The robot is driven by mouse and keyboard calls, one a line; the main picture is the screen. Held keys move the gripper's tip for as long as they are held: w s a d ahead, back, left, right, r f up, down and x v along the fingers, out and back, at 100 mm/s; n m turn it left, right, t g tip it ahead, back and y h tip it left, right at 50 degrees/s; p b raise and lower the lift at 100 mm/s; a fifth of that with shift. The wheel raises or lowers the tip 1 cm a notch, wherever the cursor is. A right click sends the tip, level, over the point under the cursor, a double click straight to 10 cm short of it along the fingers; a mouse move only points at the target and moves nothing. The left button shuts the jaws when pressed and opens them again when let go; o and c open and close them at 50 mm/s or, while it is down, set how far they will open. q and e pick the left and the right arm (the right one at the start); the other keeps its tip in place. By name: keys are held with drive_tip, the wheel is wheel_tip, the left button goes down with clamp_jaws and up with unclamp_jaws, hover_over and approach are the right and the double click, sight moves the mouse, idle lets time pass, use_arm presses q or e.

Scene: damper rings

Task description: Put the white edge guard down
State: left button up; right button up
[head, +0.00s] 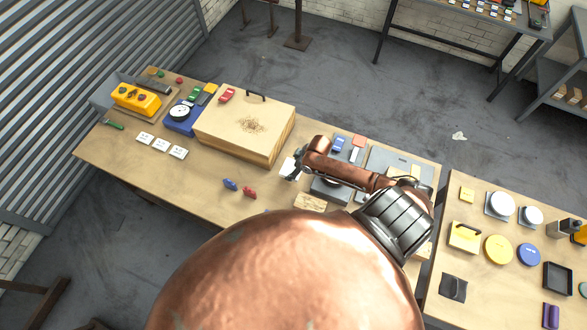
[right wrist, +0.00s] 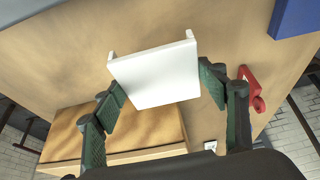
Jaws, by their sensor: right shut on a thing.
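The white edge guard (right wrist: 155,75) is a white plate with short raised lips at its far corners. It sits between the dark green finger pads of my right gripper (right wrist: 163,92) in the right wrist view. My right gripper (head: 294,172) is shut on it. In the head view, the guard (head: 287,166) shows as a small white patch beside the gripper, just right of the big wooden box. I cannot tell whether the guard touches the table below. My left gripper is not in view.
The wooden box (head: 243,128) stands close left of the gripper. Blue (head: 230,184) and red (head: 249,192) small pieces lie on the table in front. White cards (head: 161,145) lie farther left. My arm hides part of the table at right.

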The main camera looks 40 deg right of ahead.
drive_tip(key=shift+s+f, duration=0.1)
drive_tip(key=shift+f, duration=0.1)
idle(0.3)
drive_tip(key=shift+f+b, duration=1.35)
drive_tip(key=shift+f, duration=1.1)
drive_tip(key=shift+f+b, duration=0.4)
drive_tip(key=shift+f, duration=0.35)
drive_tip(key=shift+f, duration=0.2)
drive_tip(key=o, duration=1.2)
drive_tip(key=shift+o, duration=0.2)
